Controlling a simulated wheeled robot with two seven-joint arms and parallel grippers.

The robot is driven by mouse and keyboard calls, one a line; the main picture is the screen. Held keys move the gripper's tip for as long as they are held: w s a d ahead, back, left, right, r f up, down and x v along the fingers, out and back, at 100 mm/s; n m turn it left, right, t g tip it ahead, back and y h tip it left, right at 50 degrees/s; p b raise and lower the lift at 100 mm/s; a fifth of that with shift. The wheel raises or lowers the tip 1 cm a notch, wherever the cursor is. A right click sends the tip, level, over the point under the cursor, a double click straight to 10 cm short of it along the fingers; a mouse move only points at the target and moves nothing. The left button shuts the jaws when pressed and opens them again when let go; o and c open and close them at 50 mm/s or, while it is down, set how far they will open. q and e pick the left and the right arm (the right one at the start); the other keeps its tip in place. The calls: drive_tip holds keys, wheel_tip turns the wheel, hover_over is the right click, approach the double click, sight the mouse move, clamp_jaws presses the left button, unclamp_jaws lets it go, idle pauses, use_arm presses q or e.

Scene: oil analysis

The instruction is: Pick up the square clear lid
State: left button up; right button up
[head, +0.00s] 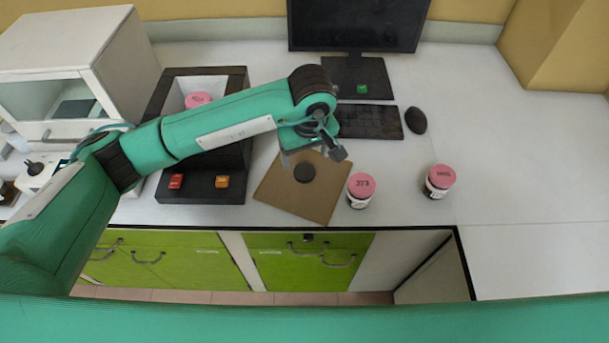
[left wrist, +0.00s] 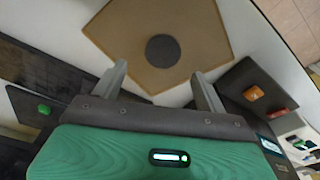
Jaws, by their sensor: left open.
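The square lid (head: 285,195) lies flat on the white counter, turned at an angle. It looks tan-brown rather than plainly clear, with a round dark knob (head: 304,173) in its middle. My left gripper (head: 313,153) is above the lid's far edge, open and empty, and hides part of that edge. In the left wrist view the lid (left wrist: 205,35) and its knob (left wrist: 162,51) show beyond the two spread fingers (left wrist: 158,70). I cannot tell the exact height above it. My right gripper is not in view.
A black device (head: 200,189) stands left of the lid, with a pink-capped jar (head: 197,99) in its open top. Two pink-capped jars (head: 361,187) (head: 440,177) stand to the right. A keyboard (head: 369,122), mouse (head: 416,120) and monitor (head: 357,25) are behind. The right counter is clear.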

sight(305, 171)
use_arm(q)
drive_tip(key=shift+f, duration=0.25)
drive_tip(key=shift+s+f+p, duration=0.1)
drive_tip(key=shift+f+p, duration=0.25)
drive_tip(key=shift+p, duration=0.1)
wheel_tip(305, 171, down, 3)
drive_tip(key=shift+a+f+p, duration=0.1)
drive_tip(key=shift+p, duration=0.55)
drive_tip(key=shift+f, duration=0.45)
drive_tip(key=c, duration=1.4)
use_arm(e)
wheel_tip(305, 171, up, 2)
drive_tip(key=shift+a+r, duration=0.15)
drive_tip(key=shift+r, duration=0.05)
